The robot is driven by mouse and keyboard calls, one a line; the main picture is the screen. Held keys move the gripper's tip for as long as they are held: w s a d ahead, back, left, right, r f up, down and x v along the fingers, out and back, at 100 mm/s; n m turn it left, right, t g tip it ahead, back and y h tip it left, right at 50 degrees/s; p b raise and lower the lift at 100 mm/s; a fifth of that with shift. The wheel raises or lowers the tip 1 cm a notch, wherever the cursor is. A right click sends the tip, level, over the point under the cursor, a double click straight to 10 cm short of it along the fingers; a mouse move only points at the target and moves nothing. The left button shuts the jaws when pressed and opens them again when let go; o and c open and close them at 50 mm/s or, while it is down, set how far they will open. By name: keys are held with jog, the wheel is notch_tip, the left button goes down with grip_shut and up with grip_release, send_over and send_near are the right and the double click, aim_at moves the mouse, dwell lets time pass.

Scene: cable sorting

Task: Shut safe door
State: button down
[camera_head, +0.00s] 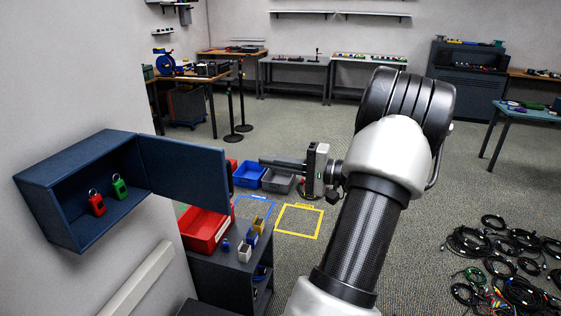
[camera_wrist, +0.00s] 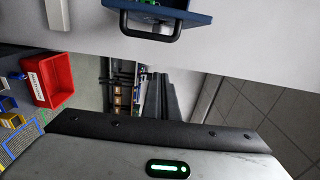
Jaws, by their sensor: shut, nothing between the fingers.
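The dark blue safe (camera_head: 75,165) is fixed to the wall at the left in the head view. Its door (camera_head: 185,172) stands open, swung out to the right. Inside are a red padlock (camera_head: 97,204) and a green padlock (camera_head: 119,188). My gripper (camera_head: 263,161) is shut and empty, its fingers pointing left, to the right of the door's free edge and apart from it in the picture. In the wrist view, a blue panel (camera_wrist: 195,18) with a black handle (camera_wrist: 150,36) shows at the top edge, mostly cut off.
Below the door, a dark cabinet (camera_head: 233,262) carries a red bin (camera_head: 200,240) and small items. Blue (camera_head: 249,174) and grey (camera_head: 277,181) bins stand on the floor behind. Cable coils (camera_head: 505,255) lie at the right. The air between gripper and door looks clear.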

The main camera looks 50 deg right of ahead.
jog(key=w+a+p, duration=0.1)
jog(key=w+a, duration=0.3)
jog(key=a, duration=0.1)
jog(key=shift+a, duration=0.35)
